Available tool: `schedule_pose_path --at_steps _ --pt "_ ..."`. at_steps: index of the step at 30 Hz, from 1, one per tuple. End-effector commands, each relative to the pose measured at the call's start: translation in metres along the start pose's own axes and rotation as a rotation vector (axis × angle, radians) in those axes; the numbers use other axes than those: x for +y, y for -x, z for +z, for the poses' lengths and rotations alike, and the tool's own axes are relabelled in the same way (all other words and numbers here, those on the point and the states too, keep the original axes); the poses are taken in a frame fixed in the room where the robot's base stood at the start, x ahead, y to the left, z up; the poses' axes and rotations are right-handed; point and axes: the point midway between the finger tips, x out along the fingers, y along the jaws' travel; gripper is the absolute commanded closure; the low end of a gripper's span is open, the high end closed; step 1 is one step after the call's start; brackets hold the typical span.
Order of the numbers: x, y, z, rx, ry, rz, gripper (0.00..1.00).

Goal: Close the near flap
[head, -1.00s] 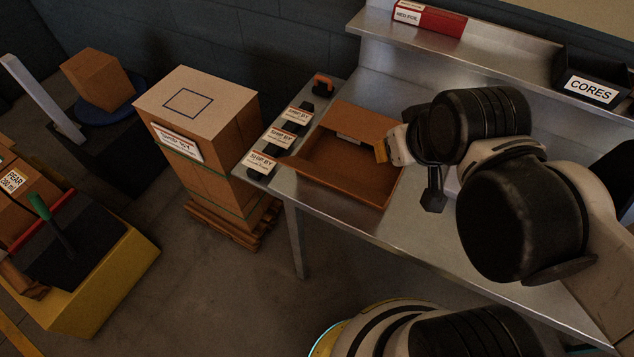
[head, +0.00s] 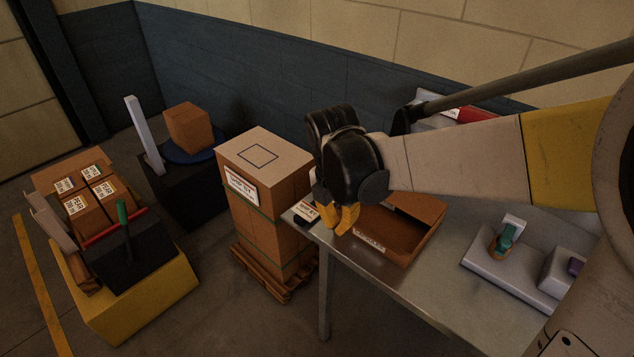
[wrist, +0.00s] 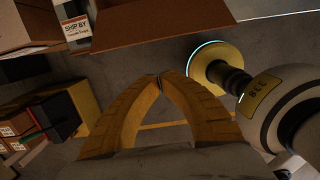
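An open brown carton (head: 404,252) sits on the metal table, its dark inside showing in the head view. A white printed label (head: 369,243) is on its near side. A brown panel (head: 420,207) shows at its far right. The near flap's exact angle is hard to tell. My gripper (head: 342,222) with yellow fingers is at the carton's near left corner and hides part of it. In the wrist view the fingertips (wrist: 160,77) meet with nothing between them. A brown carton panel (wrist: 165,22) is beyond them at the top; I cannot tell whether they touch it.
A "SHIP BY" card (head: 305,211) lies at the table's left end. A tall strapped carton stack (head: 262,190) stands on a pallet beside it. A grey fixture (head: 510,270) is on the table at right. A yellow bin (head: 135,305) stands on the floor at left.

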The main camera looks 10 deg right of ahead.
Motion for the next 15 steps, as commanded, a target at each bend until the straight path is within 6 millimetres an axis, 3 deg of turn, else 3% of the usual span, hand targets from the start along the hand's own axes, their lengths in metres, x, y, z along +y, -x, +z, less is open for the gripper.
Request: schedule_pose_path --at_steps 14,15 --pt "0.001 -0.094 0.0 -0.001 -0.004 0.002 1.0" --pt "0.0 -0.09 0.005 -0.001 -0.006 0.002 1.0"
